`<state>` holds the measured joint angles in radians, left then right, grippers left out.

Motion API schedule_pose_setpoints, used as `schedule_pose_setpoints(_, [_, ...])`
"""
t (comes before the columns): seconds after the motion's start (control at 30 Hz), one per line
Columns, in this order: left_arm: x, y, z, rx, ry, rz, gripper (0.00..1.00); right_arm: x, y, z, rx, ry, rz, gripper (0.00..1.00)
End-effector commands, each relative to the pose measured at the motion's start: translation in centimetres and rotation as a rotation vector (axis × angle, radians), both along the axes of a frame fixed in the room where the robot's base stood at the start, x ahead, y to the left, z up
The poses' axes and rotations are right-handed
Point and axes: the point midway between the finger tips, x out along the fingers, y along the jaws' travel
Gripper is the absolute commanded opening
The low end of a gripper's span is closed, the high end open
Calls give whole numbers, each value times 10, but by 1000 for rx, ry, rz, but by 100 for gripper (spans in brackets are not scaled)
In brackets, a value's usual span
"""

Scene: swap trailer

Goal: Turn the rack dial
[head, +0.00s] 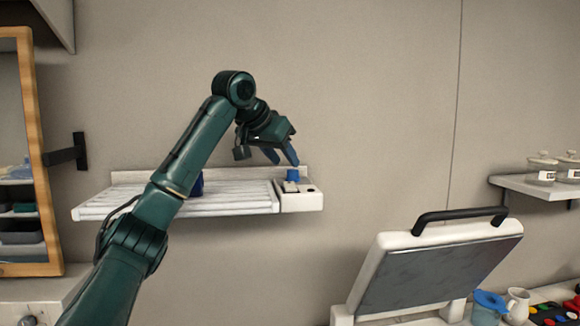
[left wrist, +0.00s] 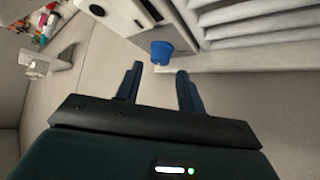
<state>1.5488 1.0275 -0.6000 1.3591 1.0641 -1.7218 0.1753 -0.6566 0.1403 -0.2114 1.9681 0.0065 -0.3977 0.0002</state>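The rack (head: 240,203) is a white slatted shelf on the wall, left of centre in the head view. Its control box (head: 302,201) is at its right end, with a blue dial (head: 293,174) on top. My left gripper (head: 283,160) is just above the dial, fingers apart and empty. In the left wrist view the dial (left wrist: 165,52) lies a little beyond the open fingertips (left wrist: 158,68), apart from them. A light panel and a dark round spot show on the box beside the dial. My right gripper is in neither view.
A dark blue object (head: 197,185) stands on the rack, partly behind my left arm. A raised white lid with a black handle (head: 460,215) is at lower right. Jars on a shelf (head: 540,185) and a pitcher (head: 517,304) are further right. A wood-framed cabinet (head: 45,150) is at left.

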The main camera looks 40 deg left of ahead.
Motion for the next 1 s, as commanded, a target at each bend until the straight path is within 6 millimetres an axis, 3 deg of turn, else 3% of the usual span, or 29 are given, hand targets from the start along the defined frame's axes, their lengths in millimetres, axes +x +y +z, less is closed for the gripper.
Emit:
schedule_pose_setpoints(0.3, [29,3,-28,0,1,0,39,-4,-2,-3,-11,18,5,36])
schedule_pose_setpoints(0.67, [32,3,-32,0,-2,0,38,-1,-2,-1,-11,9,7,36])
schedule_pose_setpoints(1.0, [31,3,-31,0,-1,0,10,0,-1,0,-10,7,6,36])
